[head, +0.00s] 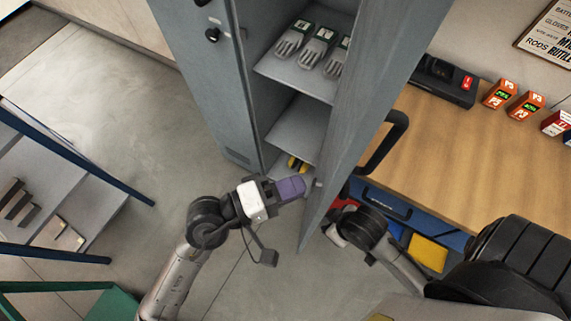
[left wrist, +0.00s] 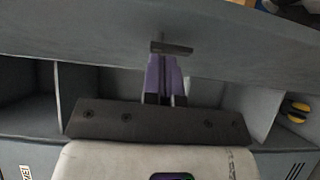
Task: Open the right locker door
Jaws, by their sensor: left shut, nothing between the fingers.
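The grey right locker door (head: 365,90) stands part open in the head view, swung out toward me, with shelves showing behind it. Its black bar handle (head: 397,135) is on the outer face. My left gripper (head: 292,188) has purple fingers, shut and empty, at the inner side of the door near its free edge. In the left wrist view the fingers (left wrist: 165,78) point at the door panel (left wrist: 90,35), close to a small dark latch piece (left wrist: 172,48); contact is unclear. My right gripper (head: 338,236) is beyond the door's edge, its fingers hidden.
The left locker door (head: 195,75) is closed, with a black knob. Gloves (head: 318,45) lie on the locker shelf (head: 285,78). A wooden bench (head: 455,140) with orange boxes (head: 498,93) stands to the right. A rack (head: 70,185) stands at left; the floor between is clear.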

